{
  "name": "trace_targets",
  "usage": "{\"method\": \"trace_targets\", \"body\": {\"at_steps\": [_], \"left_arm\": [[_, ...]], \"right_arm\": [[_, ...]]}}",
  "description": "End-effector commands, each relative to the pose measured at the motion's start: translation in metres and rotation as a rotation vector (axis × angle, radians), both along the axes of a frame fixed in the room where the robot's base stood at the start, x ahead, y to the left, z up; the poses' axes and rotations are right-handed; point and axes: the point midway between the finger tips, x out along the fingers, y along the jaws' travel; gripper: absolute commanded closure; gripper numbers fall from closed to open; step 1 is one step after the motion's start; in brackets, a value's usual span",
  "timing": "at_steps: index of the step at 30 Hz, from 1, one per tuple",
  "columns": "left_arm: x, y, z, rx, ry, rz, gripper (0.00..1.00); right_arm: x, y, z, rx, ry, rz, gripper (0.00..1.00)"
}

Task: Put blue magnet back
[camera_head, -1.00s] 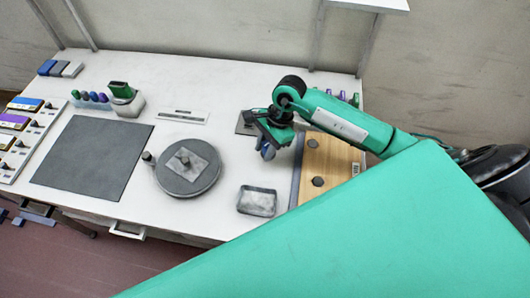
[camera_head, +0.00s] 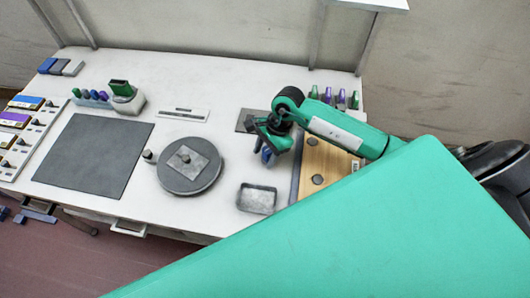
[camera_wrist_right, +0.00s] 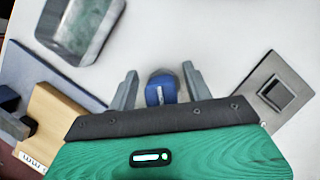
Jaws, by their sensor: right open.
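The blue magnet (camera_wrist_right: 160,88) is a small rounded blue block with a pale mark. In the right wrist view it lies between the two grey fingertips of my right gripper (camera_wrist_right: 160,86), with a visible gap on each side. My right gripper is open. In the head view the right gripper (camera_head: 267,150) points down over the white table, between the round grey turntable and the wooden board. There the magnet is hard to tell from the bluish fingers. My left gripper is out of view.
A grey tray (camera_head: 257,199) stands just in front of the right gripper. A wooden board (camera_head: 322,160) lies to its right. A dark plate (camera_wrist_right: 270,90) with a square fitting lies beside it. The turntable (camera_head: 203,180) and dark mat (camera_head: 92,158) are further left.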

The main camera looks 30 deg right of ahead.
Motion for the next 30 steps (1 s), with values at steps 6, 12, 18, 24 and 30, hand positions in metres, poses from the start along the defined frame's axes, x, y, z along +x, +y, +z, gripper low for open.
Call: {"method": "trace_targets", "body": {"at_steps": [6, 12, 18, 24, 30], "left_arm": [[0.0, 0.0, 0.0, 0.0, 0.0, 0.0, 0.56], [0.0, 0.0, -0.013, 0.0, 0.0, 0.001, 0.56], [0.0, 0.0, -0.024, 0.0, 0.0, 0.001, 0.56], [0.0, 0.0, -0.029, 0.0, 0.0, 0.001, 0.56], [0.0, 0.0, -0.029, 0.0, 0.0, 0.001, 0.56]], "right_arm": [[0.002, -0.003, 0.008, -0.001, -0.003, 0.0, 0.49], [0.004, -0.019, 0.045, -0.002, -0.007, 0.0, 0.49], [0.006, -0.034, 0.085, -0.001, -0.006, 0.0, 0.49], [0.006, -0.043, 0.108, -0.001, -0.001, 0.001, 0.49], [0.006, -0.045, 0.115, 0.0, 0.001, 0.0, 0.49]]}}
